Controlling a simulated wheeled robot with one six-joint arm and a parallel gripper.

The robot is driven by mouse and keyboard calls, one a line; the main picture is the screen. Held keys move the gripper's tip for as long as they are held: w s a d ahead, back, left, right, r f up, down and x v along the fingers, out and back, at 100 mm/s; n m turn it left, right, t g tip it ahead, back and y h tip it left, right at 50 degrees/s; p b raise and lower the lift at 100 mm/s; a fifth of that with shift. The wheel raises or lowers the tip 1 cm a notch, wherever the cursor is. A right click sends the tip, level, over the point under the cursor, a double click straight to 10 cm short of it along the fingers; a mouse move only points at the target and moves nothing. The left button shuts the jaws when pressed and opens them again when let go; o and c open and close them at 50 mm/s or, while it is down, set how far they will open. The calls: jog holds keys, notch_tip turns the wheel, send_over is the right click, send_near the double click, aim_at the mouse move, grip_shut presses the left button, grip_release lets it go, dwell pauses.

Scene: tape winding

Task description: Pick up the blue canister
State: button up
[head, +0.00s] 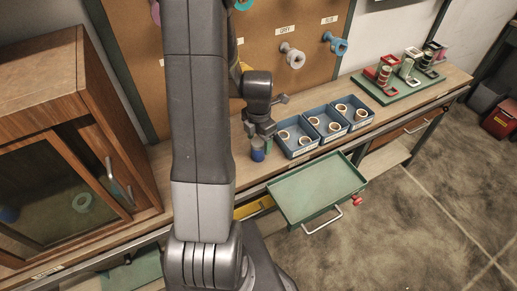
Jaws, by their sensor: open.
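The blue canister (258,152) stands upright on the wooden workbench, just left of the blue bins in the head view. My gripper (262,133) is right above it, pointing down, with its jaws open. The fingertips are at or close to the canister's top. I cannot tell whether they touch it. A small green part shows beside the canister's upper right. The canister's far side is hidden.
Three blue bins (312,144) with tape rings stand right of the canister. A green drawer (317,187) is pulled out in front. A wooden cabinet (125,120) stands left. A green tray (405,92) with red-and-white dispensers is farther right. A pegboard (285,25) rises behind.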

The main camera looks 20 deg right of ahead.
aim_at(258, 151)
jog(key=shift+s+a+f+p, duration=0.1)
jog(key=shift+f+p, duration=0.2)
jog(key=shift+f, duration=1.05)
jog(key=shift+a+f+p, duration=0.1)
jog(key=shift+f+p, duration=0.15)
jog(key=shift+f, duration=1.1)
jog(key=shift+c, duration=0.4)
jog(key=c, duration=1)
